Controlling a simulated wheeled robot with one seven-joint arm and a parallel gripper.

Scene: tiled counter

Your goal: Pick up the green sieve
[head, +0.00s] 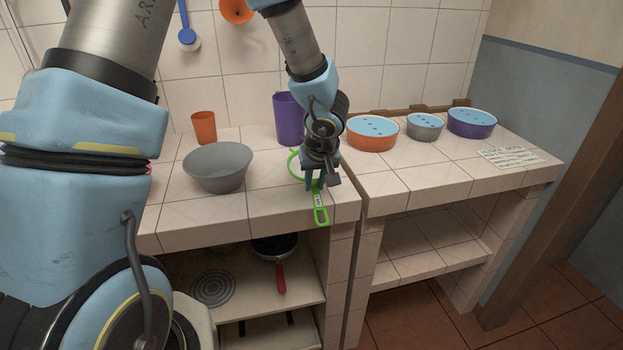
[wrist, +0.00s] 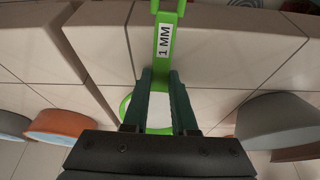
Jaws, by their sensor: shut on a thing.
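The green sieve (head: 320,213) is at the front edge of the tiled counter in the head view, its looped handle end sticking out past the edge. Its round rim shows partly behind my gripper. My gripper (head: 315,184) points down and is shut on the sieve's handle. In the wrist view the handle (wrist: 167,45) bears a "1 MM" label and runs between the fingers of my gripper (wrist: 160,80). Part of the round rim shows behind the fingers. I cannot tell whether the sieve still touches the counter.
A grey bowl (head: 218,168) and an orange cup (head: 203,127) stand to the left. A purple cup (head: 288,120) stands close behind my gripper. An orange bowl (head: 372,134), a grey bowl (head: 425,126) and a purple bowl (head: 472,123) stand on the right. A pan (head: 276,248) sits below the counter.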

